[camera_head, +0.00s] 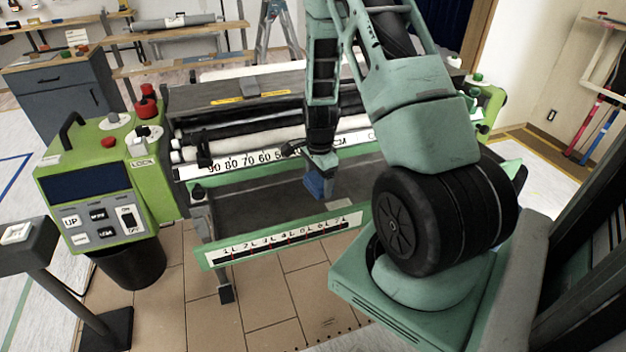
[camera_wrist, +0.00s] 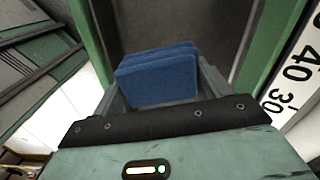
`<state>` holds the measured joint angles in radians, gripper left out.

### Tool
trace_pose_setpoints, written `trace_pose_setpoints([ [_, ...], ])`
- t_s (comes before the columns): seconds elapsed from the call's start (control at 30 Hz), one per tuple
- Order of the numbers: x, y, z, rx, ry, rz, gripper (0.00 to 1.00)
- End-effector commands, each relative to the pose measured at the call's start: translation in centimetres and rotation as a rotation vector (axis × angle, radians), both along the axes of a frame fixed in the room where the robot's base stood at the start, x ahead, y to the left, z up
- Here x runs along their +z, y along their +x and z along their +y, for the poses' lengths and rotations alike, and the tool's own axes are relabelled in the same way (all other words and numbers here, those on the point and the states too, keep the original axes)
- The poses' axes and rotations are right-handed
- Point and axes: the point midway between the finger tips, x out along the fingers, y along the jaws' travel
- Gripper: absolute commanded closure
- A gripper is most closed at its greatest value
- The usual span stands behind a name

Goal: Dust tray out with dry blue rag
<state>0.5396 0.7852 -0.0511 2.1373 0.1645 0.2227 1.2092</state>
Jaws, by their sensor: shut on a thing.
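A folded blue rag (camera_wrist: 158,76) fills the space between the fingers of my gripper (camera_wrist: 160,92) in the wrist view, and the fingers are shut on it. In the head view my gripper (camera_head: 318,176) points down over the machine's dark grey tray (camera_head: 270,203). The rag (camera_head: 315,187) shows as a small blue patch below the fingers, over the tray. I cannot tell whether it touches the tray floor. The tray has a green front edge with a numbered white scale (camera_head: 290,243). My arm hides the tray's right part.
The green control box (camera_head: 105,180) with a dark screen and buttons stands left of the tray. Rollers and a numbered ruler (camera_head: 235,163) run behind the tray. A black bin (camera_head: 130,265) stands below the control box. Tiled floor (camera_head: 265,300) lies clear in front.

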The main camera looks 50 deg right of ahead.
Motion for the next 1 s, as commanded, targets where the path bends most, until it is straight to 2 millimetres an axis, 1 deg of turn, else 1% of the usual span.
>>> trace_pose_setpoints([
  [0.27,0.0,0.0,0.1,0.004,0.0,0.001,0.47],
  [0.47,-1.7,0.0,0.1,0.004,0.0,0.001,0.47],
  [0.8,-5.5,0.0,0.1,0.004,0.0,0.001,0.47],
  [0.9,-6.2,0.1,0.1,0.004,0.0,0.0,0.47],
  [1.0,-6.5,0.0,0.1,0.005,0.0,0.0,0.47],
])
